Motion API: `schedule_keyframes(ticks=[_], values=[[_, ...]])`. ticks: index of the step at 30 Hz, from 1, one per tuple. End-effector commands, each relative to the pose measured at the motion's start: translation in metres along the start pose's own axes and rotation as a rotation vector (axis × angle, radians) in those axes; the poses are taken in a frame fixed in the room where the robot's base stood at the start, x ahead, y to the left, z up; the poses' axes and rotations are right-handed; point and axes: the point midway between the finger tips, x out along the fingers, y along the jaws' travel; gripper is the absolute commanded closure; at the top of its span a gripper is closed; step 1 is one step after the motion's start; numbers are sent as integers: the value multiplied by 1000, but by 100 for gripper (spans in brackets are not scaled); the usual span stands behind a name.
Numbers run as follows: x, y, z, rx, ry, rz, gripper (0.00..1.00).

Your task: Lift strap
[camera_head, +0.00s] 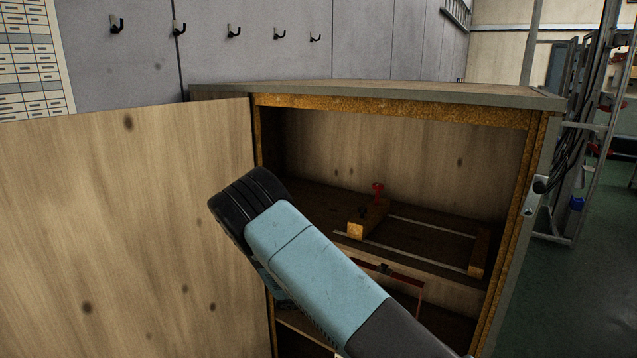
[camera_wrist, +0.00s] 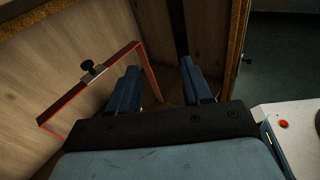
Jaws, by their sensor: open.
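My gripper (camera_wrist: 158,74) is in the wrist view, with its two blue fingers spread apart and nothing seen between them. A dark narrow strip (camera_wrist: 178,28) runs up the wooden wall just beyond the right finger; it may be the strap, but I cannot tell. It looks apart from the fingers. In the head view my blue and black arm reaches into the open wooden cabinet (camera_head: 370,88), and it hides my fingers. No strap can be made out for sure in the head view.
A red frame tool with a black knob (camera_wrist: 90,68) stands left of my fingers. A wooden clamp with a red handle (camera_head: 369,213) lies on the upper shelf. The open door (camera_head: 120,220) is at the left. The cabinet's right side wall (camera_head: 520,215) bounds the opening.

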Motion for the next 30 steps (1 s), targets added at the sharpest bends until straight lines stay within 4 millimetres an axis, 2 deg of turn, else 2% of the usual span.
schedule_keyframes(ticks=[5,11,30], values=[[7,-4,23,54,79,-64,51],[19,-16,61,150,209,-172,51],[46,-67,182,498,593,-486,51]])
